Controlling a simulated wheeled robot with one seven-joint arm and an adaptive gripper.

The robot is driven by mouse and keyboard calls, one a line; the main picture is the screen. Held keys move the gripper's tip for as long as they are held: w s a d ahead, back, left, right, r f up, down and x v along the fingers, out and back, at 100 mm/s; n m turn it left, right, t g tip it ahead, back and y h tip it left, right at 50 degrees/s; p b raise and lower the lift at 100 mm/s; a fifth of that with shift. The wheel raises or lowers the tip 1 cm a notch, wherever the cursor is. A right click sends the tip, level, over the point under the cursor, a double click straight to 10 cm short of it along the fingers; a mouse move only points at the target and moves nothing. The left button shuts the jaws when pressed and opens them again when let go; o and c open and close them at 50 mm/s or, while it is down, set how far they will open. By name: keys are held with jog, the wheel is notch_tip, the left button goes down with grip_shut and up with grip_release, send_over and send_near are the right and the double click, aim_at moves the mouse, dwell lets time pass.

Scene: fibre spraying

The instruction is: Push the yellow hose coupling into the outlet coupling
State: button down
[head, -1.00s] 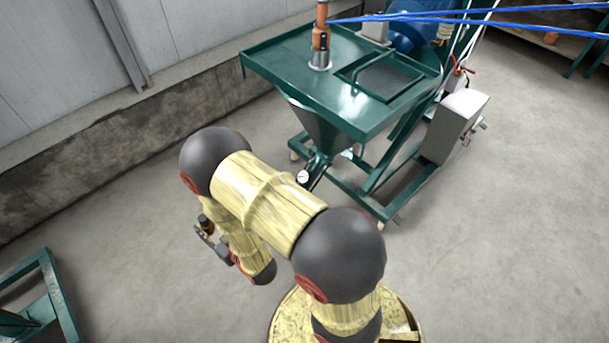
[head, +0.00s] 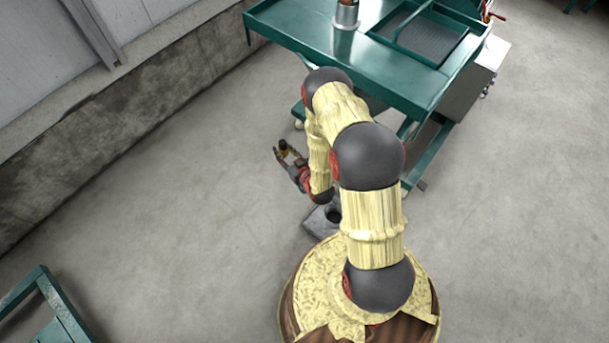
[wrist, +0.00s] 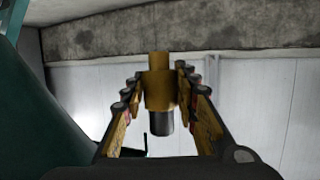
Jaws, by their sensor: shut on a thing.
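The yellow hose coupling (wrist: 158,88) sits between the two fingers of my gripper (wrist: 160,95) in the wrist view, with a dark grey end below its yellow body. My gripper is shut on it. The outlet coupling cannot be made out; my arm covers the area under the table.
The green machine table (head: 390,68) with a grate stands at the top, a grey metal cylinder (head: 346,15) on it. A grey box (head: 470,85) is at its right. A green frame (head: 45,305) stands lower left. The concrete wall (head: 130,120) runs along the left. Floor between is clear.

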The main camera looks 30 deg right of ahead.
jog(key=s+d+f+b, duration=0.1)
jog(key=d+f+b, duration=0.1)
jog(key=f, duration=0.8)
jog(key=s+d+f+b, duration=0.1)
jog(key=d+f, duration=0.4)
jog(key=f, duration=0.5)
jog(key=shift+s+d+y+b, duration=0.25)
jog(key=shift+d+y+b, duration=0.05)
jog(key=shift+b, duration=0.45)
jog(key=shift+s+f, duration=0.1)
jog(key=shift+f+b, duration=2)
jog(key=shift+f, duration=0.85)
jog(key=shift+f, duration=1.55)
jog(key=shift+r, duration=0.1)
jog(key=shift+r+p, duration=0.8)
jog(key=shift+r, duration=0.35)
